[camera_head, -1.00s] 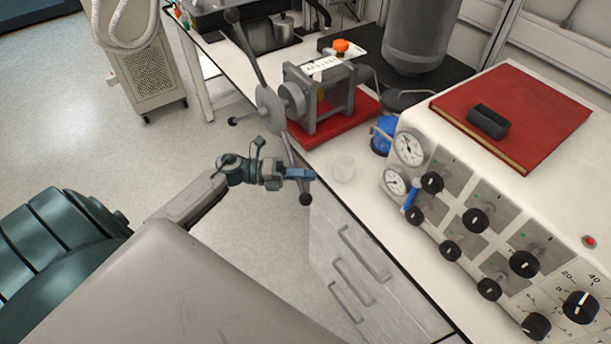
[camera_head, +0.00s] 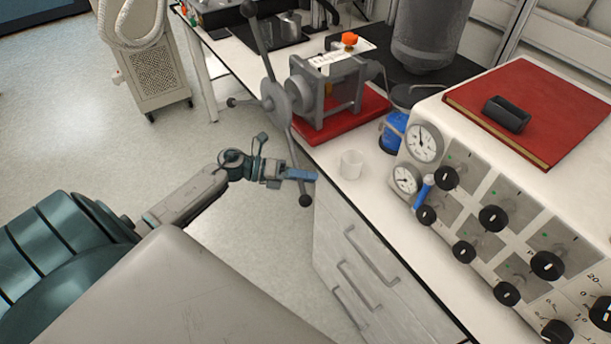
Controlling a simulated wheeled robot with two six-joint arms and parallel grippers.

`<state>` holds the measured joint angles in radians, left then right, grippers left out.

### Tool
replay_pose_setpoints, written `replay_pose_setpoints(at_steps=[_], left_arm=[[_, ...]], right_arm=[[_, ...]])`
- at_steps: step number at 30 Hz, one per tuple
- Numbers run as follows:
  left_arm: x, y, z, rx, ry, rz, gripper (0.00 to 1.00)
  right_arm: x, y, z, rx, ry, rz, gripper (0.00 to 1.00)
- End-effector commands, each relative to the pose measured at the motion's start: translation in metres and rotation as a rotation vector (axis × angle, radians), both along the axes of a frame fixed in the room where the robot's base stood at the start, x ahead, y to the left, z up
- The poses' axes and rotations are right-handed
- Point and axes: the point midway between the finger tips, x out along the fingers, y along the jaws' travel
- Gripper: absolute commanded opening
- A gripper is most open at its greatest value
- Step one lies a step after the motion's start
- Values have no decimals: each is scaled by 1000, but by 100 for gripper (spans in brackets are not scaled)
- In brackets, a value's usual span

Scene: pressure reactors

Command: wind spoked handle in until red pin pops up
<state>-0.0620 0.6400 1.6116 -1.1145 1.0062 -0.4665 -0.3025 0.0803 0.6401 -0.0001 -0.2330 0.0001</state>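The spoked handle (camera_head: 273,98) is a grey hub with dark spokes ending in black balls, on the near side of a grey metal device (camera_head: 318,103) on a red base. One spoke points up, one left, one down toward me. My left gripper (camera_head: 301,174) is at the lower spoke, just above its black ball; its blue finger hides part of the spoke. Whether it is closed on the spoke is unclear. An orange-red cap (camera_head: 349,39) shows above the device's far side; I cannot tell whether it is the red pin. My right gripper is out of view.
A clear cup (camera_head: 351,164) stands near the bench edge. A blue-bodied item (camera_head: 394,131) and a panel with gauges (camera_head: 424,142) and black knobs stand to the right. A red book (camera_head: 540,108) lies on the panel's top. Open floor is left of the bench.

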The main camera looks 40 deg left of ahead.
Motion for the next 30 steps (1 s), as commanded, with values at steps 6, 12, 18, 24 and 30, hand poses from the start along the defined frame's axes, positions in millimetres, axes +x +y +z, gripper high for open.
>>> replay_pose_setpoints(at_steps=[6, 12, 18, 24, 30], left_arm=[[-3, 5, 0, 2, 0, -1, 36], [-16, 26, 2, 5, 3, -2, 36], [-34, 55, 8, 5, 3, -2, 36], [-47, 78, 14, 4, 5, -1, 36], [-54, 90, 17, 1, 2, 0, 36]], right_arm=[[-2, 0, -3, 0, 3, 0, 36], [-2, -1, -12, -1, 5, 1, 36], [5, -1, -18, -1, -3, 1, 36], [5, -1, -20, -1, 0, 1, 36], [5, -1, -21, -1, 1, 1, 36]])
